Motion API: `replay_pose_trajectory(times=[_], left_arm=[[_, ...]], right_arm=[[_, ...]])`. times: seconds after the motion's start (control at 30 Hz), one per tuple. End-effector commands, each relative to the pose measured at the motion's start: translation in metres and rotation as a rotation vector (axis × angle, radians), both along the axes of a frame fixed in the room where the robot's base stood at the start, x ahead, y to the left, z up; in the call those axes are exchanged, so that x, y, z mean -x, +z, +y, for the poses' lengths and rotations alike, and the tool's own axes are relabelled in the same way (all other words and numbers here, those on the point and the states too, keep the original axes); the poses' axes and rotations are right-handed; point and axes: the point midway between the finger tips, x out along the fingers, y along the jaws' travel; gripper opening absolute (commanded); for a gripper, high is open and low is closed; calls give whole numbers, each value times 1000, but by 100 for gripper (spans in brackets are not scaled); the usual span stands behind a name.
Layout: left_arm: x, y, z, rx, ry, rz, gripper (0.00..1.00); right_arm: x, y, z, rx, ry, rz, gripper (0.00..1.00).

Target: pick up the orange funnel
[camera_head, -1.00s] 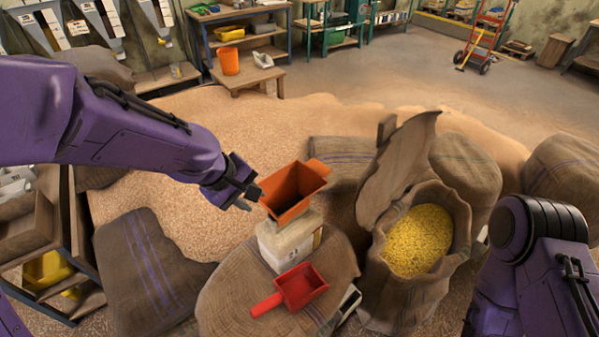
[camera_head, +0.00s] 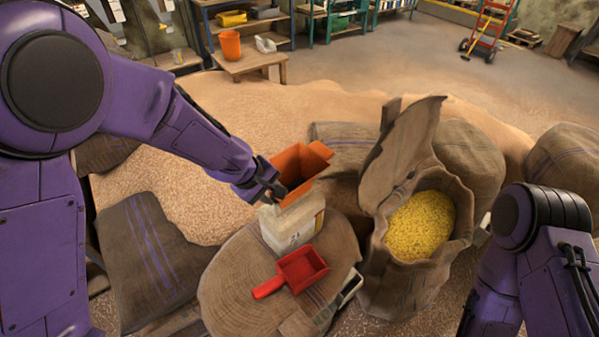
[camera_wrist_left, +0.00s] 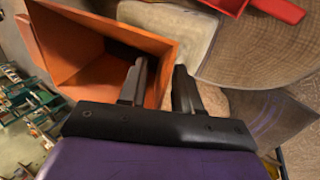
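My left gripper (camera_head: 272,188) is at the funnel's near left side. In the left wrist view the funnel (camera_wrist_left: 85,65) fills the upper left. The left gripper (camera_wrist_left: 160,80) there has its fingers apart, one in front of the funnel's inside and one beyond its wall. Whether either finger touches the wall is unclear. My right arm shows at the lower right, but its gripper is out of view.
An orange bucket (camera_head: 230,45) stands on a bench behind. Spilled grain covers the floor behind the funnel.

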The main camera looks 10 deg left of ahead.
Motion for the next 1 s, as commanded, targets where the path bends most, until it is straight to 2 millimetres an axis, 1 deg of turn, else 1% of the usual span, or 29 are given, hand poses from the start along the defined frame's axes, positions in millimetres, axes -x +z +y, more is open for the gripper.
replay_pose_trajectory(times=[0.57,0.67,0.7,1.0], left_arm=[[0,-5,0,0,0,0,33],[0,-5,0,0,0,0,3],[0,-5,0,0,0,0,0],[1,-5,0,0,0,1,0]], right_arm=[[0,1,0,0,0,0,43],[0,1,0,0,0,0,43],[0,1,0,0,0,0,43],[0,1,0,0,0,0,43]])
